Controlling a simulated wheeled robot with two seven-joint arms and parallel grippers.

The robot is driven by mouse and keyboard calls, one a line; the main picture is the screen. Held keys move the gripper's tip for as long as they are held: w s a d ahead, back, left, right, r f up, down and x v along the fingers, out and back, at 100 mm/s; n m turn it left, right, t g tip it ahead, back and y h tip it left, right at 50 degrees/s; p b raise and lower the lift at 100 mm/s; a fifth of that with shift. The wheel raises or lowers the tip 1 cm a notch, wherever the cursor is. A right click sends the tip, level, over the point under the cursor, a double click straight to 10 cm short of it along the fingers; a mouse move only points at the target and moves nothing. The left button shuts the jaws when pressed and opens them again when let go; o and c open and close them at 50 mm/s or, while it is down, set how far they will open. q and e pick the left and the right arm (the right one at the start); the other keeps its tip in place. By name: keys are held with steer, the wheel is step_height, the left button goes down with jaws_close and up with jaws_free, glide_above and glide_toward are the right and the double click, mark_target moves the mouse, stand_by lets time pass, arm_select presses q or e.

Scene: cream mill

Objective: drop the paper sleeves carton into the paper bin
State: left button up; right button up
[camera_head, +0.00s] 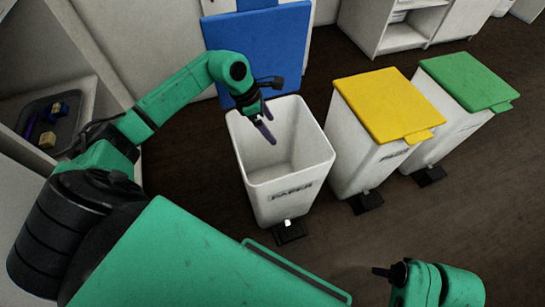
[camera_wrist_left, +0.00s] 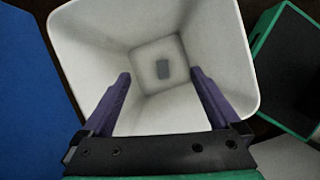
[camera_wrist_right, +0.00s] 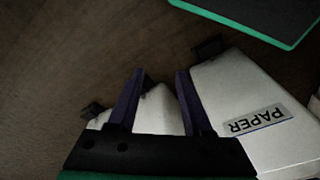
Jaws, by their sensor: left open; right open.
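The paper bin (camera_head: 293,190) is a white open-topped bin labelled PAPER, its blue lid (camera_head: 258,50) standing up behind it. My left gripper (camera_head: 268,130) is open and points down over the bin's mouth, with nothing between its fingers. No other carton shows. My right gripper (camera_wrist_right: 160,72) is open and empty, low at the right in the head view, apart from the bin.
A yellow-lidded bin (camera_head: 383,145) and a green-lidded bin (camera_head: 455,125) stand to the right, both shut. A dark tray (camera_head: 70,112) with small items, including a yellow block (camera_head: 47,139), is on the shelf at left. The dark floor (camera_head: 480,220) at right is clear.

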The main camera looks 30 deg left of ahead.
arm_select(q)
steer(key=p+v, duration=0.1)
steer(key=v, duration=1)
arm_select(e)
steer(key=f, duration=0.4)
steer(key=shift+w+d+f, duration=0.1)
steer(key=shift+w+f, duration=0.3)
arm_select(q)
steer(key=shift+r, duration=0.15)
